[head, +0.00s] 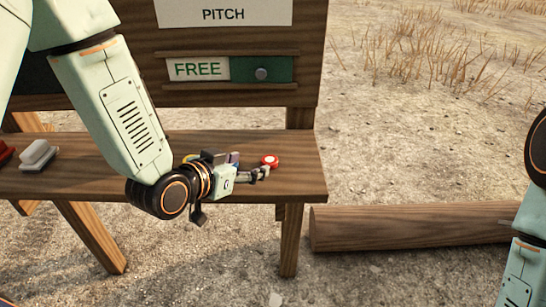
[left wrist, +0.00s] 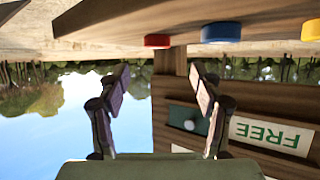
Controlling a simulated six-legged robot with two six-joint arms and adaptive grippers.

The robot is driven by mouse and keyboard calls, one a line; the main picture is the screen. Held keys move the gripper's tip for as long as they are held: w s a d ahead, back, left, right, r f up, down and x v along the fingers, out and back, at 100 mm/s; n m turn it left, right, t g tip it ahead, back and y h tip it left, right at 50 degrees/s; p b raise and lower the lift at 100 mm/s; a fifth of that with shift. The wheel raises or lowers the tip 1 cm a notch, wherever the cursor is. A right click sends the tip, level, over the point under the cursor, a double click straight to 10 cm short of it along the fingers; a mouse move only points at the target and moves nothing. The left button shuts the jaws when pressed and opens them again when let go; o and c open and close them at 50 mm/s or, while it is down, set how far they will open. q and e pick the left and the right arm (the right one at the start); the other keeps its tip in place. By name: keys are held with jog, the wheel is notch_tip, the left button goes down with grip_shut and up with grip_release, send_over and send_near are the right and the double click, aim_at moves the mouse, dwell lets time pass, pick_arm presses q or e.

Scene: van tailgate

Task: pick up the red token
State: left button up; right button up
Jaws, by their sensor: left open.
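The red token (head: 270,160) lies on the wooden shelf (head: 305,178) near its right end; its top shows a white patch. My left gripper (head: 262,174) is open and empty, low over the shelf, its fingertips close to the token on its near side. In the left wrist view, which is upside down, the red token (left wrist: 157,41) shows beyond the open fingers (left wrist: 160,78), in line with the gap between them and not between the tips. My right gripper is out of view; only part of my right arm shows.
A blue token (left wrist: 221,32) and a yellow token (left wrist: 311,29) stand in a row with the red one. Behind the shelf is a board with a FREE sign (head: 198,69) and a green slider (head: 275,69). A grey-white object (head: 38,155) lies at the shelf's left. A log (head: 410,229) lies right.

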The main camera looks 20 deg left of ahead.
aim_at(269, 160)
pick_arm(q)
jog(key=x, duration=0.3)
jog(key=shift+d+f, duration=0.1)
jog(key=shift+d, duration=0.15)
jog(key=shift+b+x, duration=0.3)
jog(key=shift+x, duration=2.3)
jog(key=shift+s+a, duration=0.15)
jog(key=shift+s, duration=0.15)
jog(key=shift+c, duration=1.2)
jog(key=shift+w, duration=0.2)
jog(key=c, duration=0.6)
jog(key=shift+s, duration=0.2)
jog(key=shift+c, duration=0.7)
